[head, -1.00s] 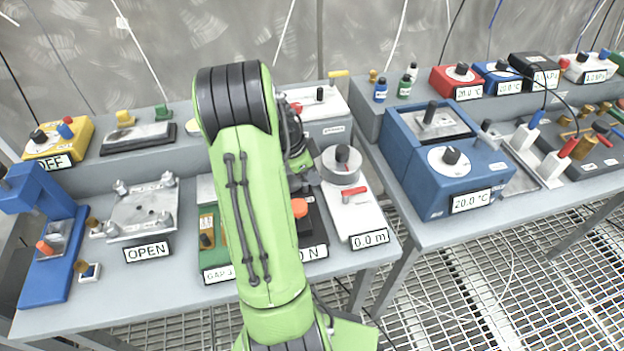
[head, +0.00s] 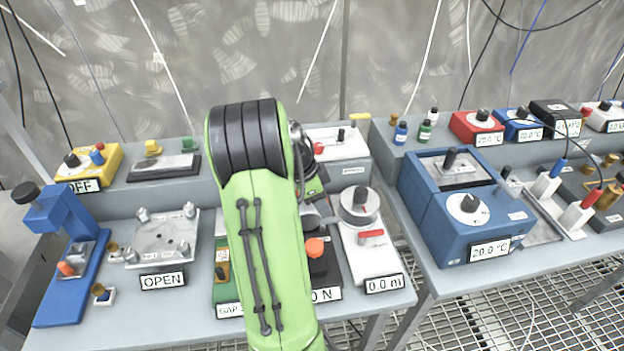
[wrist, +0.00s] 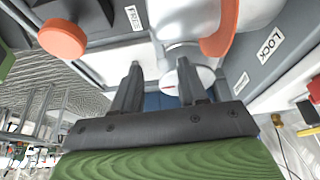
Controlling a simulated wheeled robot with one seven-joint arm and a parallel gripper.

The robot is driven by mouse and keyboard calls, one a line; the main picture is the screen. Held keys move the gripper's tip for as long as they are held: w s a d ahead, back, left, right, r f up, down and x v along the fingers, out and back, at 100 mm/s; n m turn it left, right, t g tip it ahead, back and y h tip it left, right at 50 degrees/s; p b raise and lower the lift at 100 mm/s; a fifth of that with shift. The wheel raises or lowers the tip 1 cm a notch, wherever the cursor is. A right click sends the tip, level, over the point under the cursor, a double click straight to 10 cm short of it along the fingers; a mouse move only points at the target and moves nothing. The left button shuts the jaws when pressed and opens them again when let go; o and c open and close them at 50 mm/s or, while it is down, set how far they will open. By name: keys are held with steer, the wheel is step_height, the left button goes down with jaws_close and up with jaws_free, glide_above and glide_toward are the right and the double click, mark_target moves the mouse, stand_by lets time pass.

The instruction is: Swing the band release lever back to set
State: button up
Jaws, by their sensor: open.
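In the head view a red lever (head: 371,237) lies on a white unit with a round grey drum and a "0.0 m" display; I cannot be sure it is the band release lever. In the wrist view an orange-red curved piece (wrist: 222,32) shows between the labels "FREE" (wrist: 137,18) and "LOCK" (wrist: 271,43). My gripper (wrist: 160,75) is open, with both dark fingers apart and nothing visible held between them. A pale round disc (wrist: 188,77) shows beyond the fingers.
A black unit with an orange knob (head: 315,247) stands just left of the white unit; the knob also shows in the wrist view (wrist: 62,38). A blue bath (head: 450,225) stands on the right bench. A gap separates the benches. A clamp plate (head: 162,240) sits left.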

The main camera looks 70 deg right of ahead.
steer(key=p+v, duration=0.2)
steer(key=v, duration=0.8)
steer(key=shift+r, duration=0.1)
